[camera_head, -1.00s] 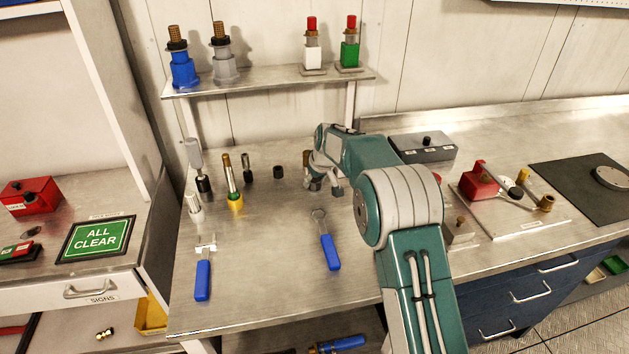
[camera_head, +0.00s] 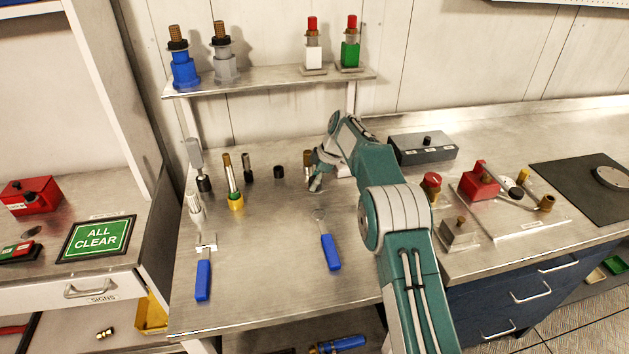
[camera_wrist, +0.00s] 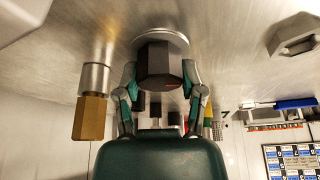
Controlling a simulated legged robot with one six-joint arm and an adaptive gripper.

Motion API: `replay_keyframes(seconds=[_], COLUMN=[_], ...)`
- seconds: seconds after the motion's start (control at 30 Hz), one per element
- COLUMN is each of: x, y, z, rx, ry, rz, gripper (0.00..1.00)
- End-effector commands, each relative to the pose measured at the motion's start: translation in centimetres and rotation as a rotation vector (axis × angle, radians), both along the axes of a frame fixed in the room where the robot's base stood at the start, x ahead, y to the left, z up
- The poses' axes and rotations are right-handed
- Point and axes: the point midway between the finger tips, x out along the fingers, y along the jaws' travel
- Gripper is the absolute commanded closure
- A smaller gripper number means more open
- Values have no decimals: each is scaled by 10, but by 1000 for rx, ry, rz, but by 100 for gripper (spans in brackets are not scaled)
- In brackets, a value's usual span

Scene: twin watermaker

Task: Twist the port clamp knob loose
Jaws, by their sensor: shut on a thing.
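A dark hexagonal knob (camera_wrist: 158,66) on a round pale metal flange (camera_wrist: 160,38) fills the middle of the wrist view. I take it to be the port clamp knob. My gripper (camera_wrist: 159,85) is shut on it, with one finger against each side. In the head view my gripper (camera_head: 316,180) is low at the worktop, beside a brass-topped post (camera_head: 308,160). The knob itself cannot be made out there, behind my fingers. A brass hex fitting with a silver collar (camera_wrist: 91,103) is close to the left of my gripper in the wrist view.
A small black cap (camera_head: 278,172) and several upright fittings stand to the left. A blue-handled wrench (camera_head: 330,252) and another blue-handled tool (camera_head: 203,280) lie in front. A grey box (camera_head: 423,148) and a red-knobbed block (camera_head: 432,182) stand to the right, past my arm.

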Motion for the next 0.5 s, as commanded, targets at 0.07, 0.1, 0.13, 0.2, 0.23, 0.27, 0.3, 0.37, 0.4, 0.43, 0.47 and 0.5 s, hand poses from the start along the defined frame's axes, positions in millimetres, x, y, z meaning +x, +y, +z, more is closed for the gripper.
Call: replay_keyframes(seconds=[0.07,0.1,0.13,0.2,0.23,0.27,0.3,0.37,0.4,0.43,0.47,0.5], x=[1,1,1,1,1,1,1,1,1,1,1,1], y=[-1,-1,-1,-1,-1,-1,-1,-1,-1,-1,-1,-1], z=[-5,-5,-5,-5,-5,-5,-5,-5,-5,-5,-5,-5], rx=[-4,-4,-4,-4,-4,-4,-4,-4,-4,-4,-4,-4], ry=[3,2,2,2,2,2,1,1,2,2,1,1], rz=[62,92,111,152,168,183,201,225,239,249,257,267], gripper=[96,96,96,96,96,96,96,96,96,96,96,96])
